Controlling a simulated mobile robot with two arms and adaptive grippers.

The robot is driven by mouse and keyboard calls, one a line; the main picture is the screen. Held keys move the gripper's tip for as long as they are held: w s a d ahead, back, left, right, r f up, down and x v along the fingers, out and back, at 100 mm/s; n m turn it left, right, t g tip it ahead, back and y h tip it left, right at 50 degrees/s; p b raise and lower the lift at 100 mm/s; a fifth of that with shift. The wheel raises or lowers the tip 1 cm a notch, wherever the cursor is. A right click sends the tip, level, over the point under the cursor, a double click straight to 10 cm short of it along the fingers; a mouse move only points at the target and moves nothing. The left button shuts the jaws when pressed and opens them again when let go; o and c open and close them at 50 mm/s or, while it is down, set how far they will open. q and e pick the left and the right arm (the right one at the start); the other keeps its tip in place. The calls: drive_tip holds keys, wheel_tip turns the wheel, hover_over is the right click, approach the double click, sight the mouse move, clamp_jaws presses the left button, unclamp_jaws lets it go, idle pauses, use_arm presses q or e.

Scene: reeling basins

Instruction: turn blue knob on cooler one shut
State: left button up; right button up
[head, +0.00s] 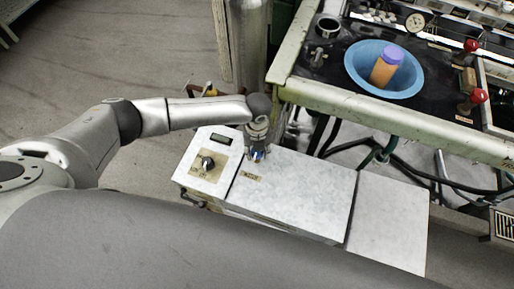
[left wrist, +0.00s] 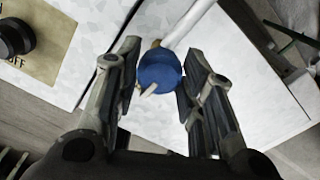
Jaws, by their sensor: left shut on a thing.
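The cooler (head: 305,195) is a low pale grey box at the middle of the head view. Its blue knob (head: 257,156) shows small on top, partly covered by my left gripper (head: 258,146), which reaches down to it. In the left wrist view, the round blue knob (left wrist: 160,70) sits between the two fingers of the left gripper (left wrist: 159,62), which is shut on it. A pale pointer on the knob slants to the lower left. A white pipe (left wrist: 188,24) runs from it to the upper right. My right gripper is not in view.
A black dial (head: 207,163) is on the cooler's left panel and also shows in the left wrist view (left wrist: 14,38). A green-edged bench (head: 365,115) stands behind, bearing a blue basin (head: 414,82) with an orange jar (head: 383,72). Hoses hang below it.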

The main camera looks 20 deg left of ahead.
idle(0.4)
use_arm(q)
drive_tip(key=o, duration=1)
wheel_tip(320, 180, up, 12)
idle(0.4)
